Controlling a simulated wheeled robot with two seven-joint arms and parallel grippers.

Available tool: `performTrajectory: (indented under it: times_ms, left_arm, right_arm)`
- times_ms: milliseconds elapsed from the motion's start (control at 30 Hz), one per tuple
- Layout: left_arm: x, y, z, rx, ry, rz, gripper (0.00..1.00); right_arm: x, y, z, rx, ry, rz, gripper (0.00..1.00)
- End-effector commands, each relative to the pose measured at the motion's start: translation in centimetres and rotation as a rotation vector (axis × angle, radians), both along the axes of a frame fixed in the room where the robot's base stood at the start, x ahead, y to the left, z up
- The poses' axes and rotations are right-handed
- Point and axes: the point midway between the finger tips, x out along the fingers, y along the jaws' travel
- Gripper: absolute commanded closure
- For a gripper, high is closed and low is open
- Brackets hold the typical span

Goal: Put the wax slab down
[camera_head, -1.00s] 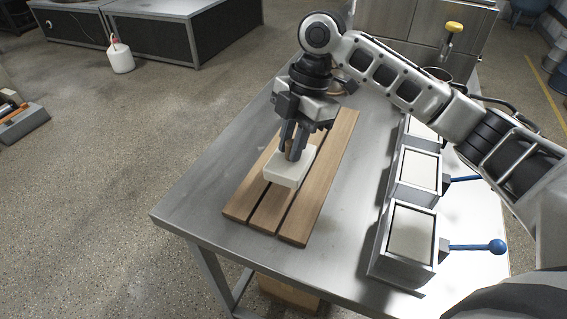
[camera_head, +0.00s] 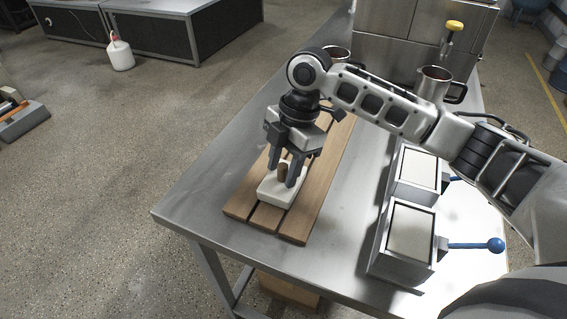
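My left gripper is not in view.
The metal table (camera_head: 205,211) holds the board. To its right stand box-shaped moulds (camera_head: 409,229) with blue-knobbed levers (camera_head: 495,245). A metal mug (camera_head: 433,85) stands at the back right. Bare tabletop lies left of the board.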

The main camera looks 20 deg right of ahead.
Motion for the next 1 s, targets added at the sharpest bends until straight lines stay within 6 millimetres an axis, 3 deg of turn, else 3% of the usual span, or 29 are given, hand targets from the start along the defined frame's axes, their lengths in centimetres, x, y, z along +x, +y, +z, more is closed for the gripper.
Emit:
performTrajectory:
  times_ms: [200, 333, 700, 1000]
  left_arm:
    - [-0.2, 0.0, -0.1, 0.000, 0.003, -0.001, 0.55]
    - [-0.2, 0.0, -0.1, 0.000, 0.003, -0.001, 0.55]
    - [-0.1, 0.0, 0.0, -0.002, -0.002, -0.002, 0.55]
    - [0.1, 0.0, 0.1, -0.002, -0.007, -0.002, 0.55]
  right_arm:
    - [0.0, 0.0, 0.2, 0.000, -0.001, 0.001, 0.59]
    - [0.1, -0.3, 1.3, 0.001, -0.003, 0.000, 0.59]
    - [0.6, -2.3, 8.7, 0.001, -0.004, -0.001, 0.59]
    - [0.7, -3.1, 11.7, 0.001, 0.000, 0.000, 0.59]
